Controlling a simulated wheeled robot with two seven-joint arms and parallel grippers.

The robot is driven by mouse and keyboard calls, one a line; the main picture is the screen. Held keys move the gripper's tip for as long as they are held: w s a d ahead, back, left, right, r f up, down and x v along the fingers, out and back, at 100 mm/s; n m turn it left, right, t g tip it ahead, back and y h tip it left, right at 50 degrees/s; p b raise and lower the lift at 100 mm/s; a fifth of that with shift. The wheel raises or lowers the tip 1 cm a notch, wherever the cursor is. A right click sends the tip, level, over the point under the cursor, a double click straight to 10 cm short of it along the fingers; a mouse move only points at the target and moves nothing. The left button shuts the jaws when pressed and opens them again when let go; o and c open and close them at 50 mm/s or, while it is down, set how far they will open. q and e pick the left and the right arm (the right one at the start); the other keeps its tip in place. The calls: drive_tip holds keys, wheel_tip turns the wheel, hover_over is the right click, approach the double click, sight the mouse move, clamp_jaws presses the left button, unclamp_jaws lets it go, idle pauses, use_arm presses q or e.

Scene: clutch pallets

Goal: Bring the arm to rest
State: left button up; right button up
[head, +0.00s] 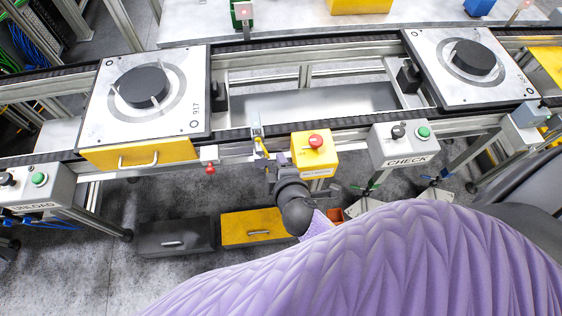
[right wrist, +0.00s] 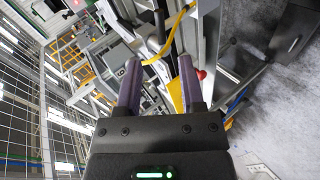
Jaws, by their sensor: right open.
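My right gripper (head: 270,166) is at the front edge of the conveyor, just left of the yellow box with the red stop button (head: 316,142). My dark wrist and a purple-sleeved arm come up behind it from below. In the right wrist view the two purple fingers of this gripper (right wrist: 160,78) stand apart with nothing seen held between them. A yellow curved strip (right wrist: 168,42) shows beyond the fingertips; I cannot tell how far off it is. My left gripper is not in view. A large purple padded part of my body hides the lower right of the head view.
A pallet marked 917 (head: 105,110) with a dark disc is on the conveyor at left; another pallet (head: 432,75) is at right. The CHECK box (head: 403,147) and UNLOAD box (head: 40,187) hang at the front. Black (head: 175,238) and yellow (head: 255,227) drawers sit below.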

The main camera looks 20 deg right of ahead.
drive_tip(key=shift+s+r, duration=0.15)
drive_tip(key=shift+s, duration=0.05)
drive_tip(key=s+f+m+g+y+b, duration=0.15)
drive_tip(key=s+f+b, duration=0.3)
drive_tip(key=f, duration=0.45)
drive_tip(key=s+d+f+m+g+b, duration=0.1)
drive_tip(key=s+f+m+g+b, duration=0.15)
drive_tip(key=s+f, duration=0.45)
drive_tip(key=s+f+m+g+b, duration=0.15)
drive_tip(key=f+b, duration=0.25)
drive_tip(key=f, duration=0.7)
drive_tip(key=s+d+f+m+g+b, duration=0.2)
drive_tip(key=s+f, duration=0.3)
drive_tip(key=s, duration=0.3)
drive_tip(key=s+d+f+m+g+b, duration=0.2)
drive_tip(key=s+f+m+g+b, duration=0.1)
drive_tip(key=s+f, duration=0.3)
drive_tip(key=shift+s+f+m+b, duration=0.2)
drive_tip(key=shift+s+m+b, duration=0.2)
drive_tip(key=shift+s, duration=0.65)
